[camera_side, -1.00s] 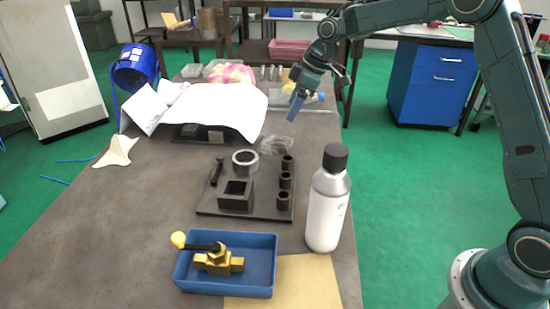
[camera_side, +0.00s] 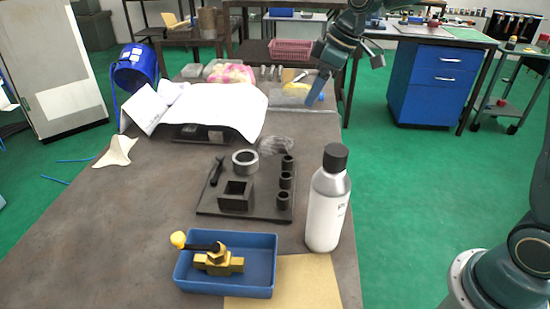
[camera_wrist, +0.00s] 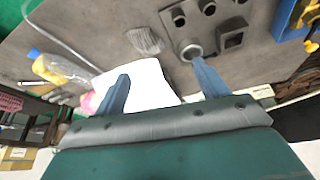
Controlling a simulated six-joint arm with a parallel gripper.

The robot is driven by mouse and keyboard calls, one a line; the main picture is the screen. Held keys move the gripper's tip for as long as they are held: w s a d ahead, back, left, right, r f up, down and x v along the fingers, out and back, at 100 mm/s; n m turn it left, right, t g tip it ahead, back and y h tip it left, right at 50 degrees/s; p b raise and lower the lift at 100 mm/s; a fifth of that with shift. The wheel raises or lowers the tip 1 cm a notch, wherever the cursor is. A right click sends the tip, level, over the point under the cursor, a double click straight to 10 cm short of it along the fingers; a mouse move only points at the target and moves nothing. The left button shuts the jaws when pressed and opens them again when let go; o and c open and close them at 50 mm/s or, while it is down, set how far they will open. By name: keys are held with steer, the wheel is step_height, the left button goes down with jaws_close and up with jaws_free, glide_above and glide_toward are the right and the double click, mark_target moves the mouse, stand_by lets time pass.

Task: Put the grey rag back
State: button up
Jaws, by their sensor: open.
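The grey rag (camera_side: 276,145) looks like a small crumpled, streaked grey patch lying on the table, just behind the black fixture plate (camera_side: 215,207). It also shows in the wrist view as a grey striped patch (camera_wrist: 145,40), apart from the plate. My gripper (camera_side: 317,90) is above the far right part of the table in the side view, up and to the right of the rag. In the wrist view my gripper (camera_wrist: 160,72) has its two blue fingers spread, with nothing held between them. The rag lies beyond the fingertips.
A white bottle (camera_side: 327,200) stands right of the plate. A blue tray (camera_side: 262,285) with a brass valve (camera_side: 218,262) is in front. White paper sheets (camera_side: 215,108) cover a dark object behind. A blue bucket (camera_side: 134,68) is at the far left. The table's left front is clear.

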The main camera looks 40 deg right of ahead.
steer(key=s+r+m+t+h, duration=0.1)
steer(key=s+m, duration=0.5)
steer(key=s, duration=2.4)
steer(key=shift+s+d+r+m+t+h, duration=0.2)
steer(key=shift+s+r+m+t+h, duration=0.15)
steer(key=shift+h, duration=0.25)
